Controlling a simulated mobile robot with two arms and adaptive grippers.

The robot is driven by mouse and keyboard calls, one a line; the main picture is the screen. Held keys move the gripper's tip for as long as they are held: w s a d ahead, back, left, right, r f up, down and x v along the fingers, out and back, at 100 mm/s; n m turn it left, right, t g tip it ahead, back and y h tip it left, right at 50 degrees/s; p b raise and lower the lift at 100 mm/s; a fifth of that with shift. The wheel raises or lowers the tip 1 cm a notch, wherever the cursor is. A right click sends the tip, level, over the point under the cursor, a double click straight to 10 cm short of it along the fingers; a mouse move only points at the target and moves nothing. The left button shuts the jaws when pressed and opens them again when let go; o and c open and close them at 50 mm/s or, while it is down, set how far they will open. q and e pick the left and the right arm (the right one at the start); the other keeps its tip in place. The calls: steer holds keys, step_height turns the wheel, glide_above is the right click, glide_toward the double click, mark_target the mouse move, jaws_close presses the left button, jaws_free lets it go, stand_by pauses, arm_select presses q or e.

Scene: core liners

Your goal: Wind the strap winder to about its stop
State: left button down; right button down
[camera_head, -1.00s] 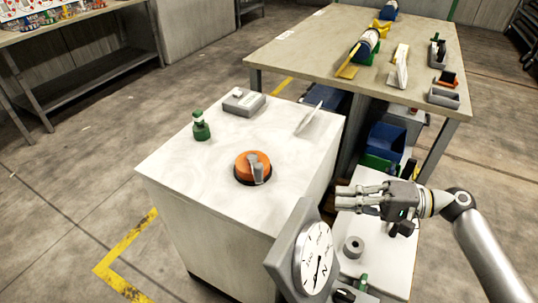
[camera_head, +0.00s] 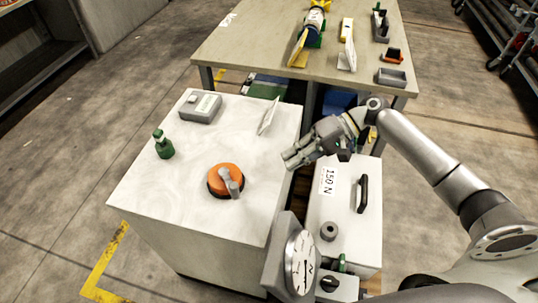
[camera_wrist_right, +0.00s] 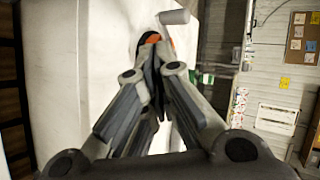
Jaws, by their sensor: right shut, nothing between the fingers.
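The strap winder is an orange round knob (camera_head: 226,179) with a grey crank handle (camera_head: 230,184), set on a dark ring on the white cabinet top (camera_head: 200,215). In the right wrist view the orange knob (camera_wrist_right: 150,38) shows partly behind my fingers, with the grey handle (camera_wrist_right: 174,17) beyond them. My right gripper (camera_head: 288,161) is shut and empty. In the head view it is up and to the right of the winder, apart from it, near the cabinet's right edge. My left gripper is not in view.
A green bottle-like item (camera_head: 163,144), a grey box (camera_head: 201,107) and a tilted white plate (camera_head: 268,116) stand on the cabinet. A dial gauge (camera_head: 300,262) is at its front right corner. A white case marked 150 N (camera_head: 345,205) is to the right. A workbench (camera_head: 255,45) is behind.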

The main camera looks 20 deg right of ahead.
steer(key=p+x, duration=0.1)
steer(key=x, duration=0.8)
steer(key=shift+r+p, duration=0.1)
steer(key=shift+p, duration=0.25)
steer(key=shift+w+a+p, duration=0.15)
steer(key=shift+a+p, duration=0.45)
steer(key=shift+a, duration=1.25)
